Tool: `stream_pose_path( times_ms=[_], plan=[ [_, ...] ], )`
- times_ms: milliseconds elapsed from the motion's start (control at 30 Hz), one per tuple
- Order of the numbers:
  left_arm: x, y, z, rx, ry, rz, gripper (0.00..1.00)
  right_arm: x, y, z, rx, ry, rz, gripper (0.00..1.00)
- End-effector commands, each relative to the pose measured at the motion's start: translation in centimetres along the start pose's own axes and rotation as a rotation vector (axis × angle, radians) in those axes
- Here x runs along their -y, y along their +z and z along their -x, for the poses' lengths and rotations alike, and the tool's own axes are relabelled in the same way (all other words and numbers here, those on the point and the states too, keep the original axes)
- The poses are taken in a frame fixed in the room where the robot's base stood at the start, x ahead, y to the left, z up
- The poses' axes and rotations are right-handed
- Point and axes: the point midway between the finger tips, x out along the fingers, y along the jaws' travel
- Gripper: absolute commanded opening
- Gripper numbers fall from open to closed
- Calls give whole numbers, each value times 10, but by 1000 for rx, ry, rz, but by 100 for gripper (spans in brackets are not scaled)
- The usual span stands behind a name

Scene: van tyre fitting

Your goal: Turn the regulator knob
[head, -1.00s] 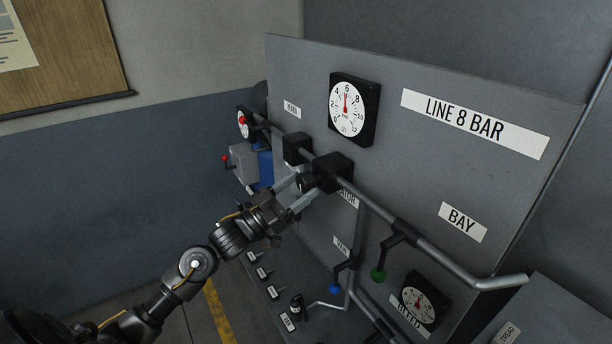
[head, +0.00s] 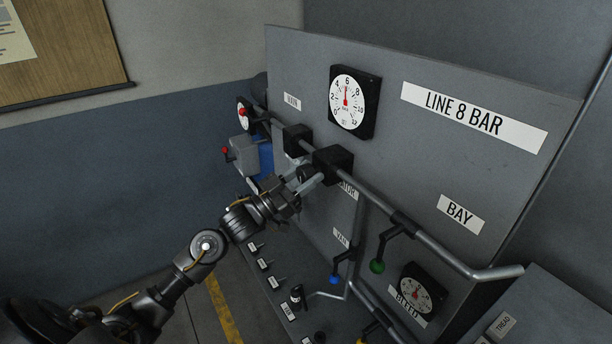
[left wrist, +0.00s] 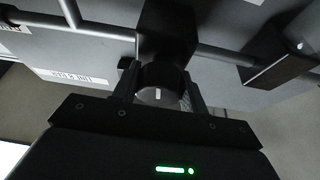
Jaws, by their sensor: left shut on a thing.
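The regulator is a black block (head: 333,163) on the grey pipe, with its label partly hidden behind my gripper. Its dark round knob (left wrist: 160,84) has a white index mark and sits between my fingers in the left wrist view. My left gripper (head: 308,179) is shut on the knob, one finger on each side; the knob is mostly hidden in the head view. The white main gauge (head: 348,104) above has a red needle pointing nearly straight up, near 6. The plate beside it reads "LINE 8 BAR" (head: 473,118). My right gripper is not in view.
A pipe (head: 440,250) runs down right across the grey panel. A green-knobbed valve lever (head: 377,266), a blue-knobbed lever (head: 334,279) and a lower gauge (head: 422,293) are to the right below. A grey box (head: 243,153) with a red knob is at left.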

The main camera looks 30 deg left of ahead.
Motion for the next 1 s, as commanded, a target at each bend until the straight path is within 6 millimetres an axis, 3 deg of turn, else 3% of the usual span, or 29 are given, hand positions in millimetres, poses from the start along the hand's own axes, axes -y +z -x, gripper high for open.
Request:
stream_pose_path(
  times_ms=[133, 467, 500, 633, 1000],
  plan=[
    [1, 3, 1, -2, 72, -175, 20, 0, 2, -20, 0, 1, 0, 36],
    [1, 0, 0, -1, 95, -231, 20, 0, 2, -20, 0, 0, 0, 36],
    [1, 0, 0, -1, 95, -231, 46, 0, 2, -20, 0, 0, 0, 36],
    [1, 0, 0, -1, 95, -230, 63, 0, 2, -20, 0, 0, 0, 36],
    [1, 1, 5, -1, 94, -231, 65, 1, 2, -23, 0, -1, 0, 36]
  ],
)
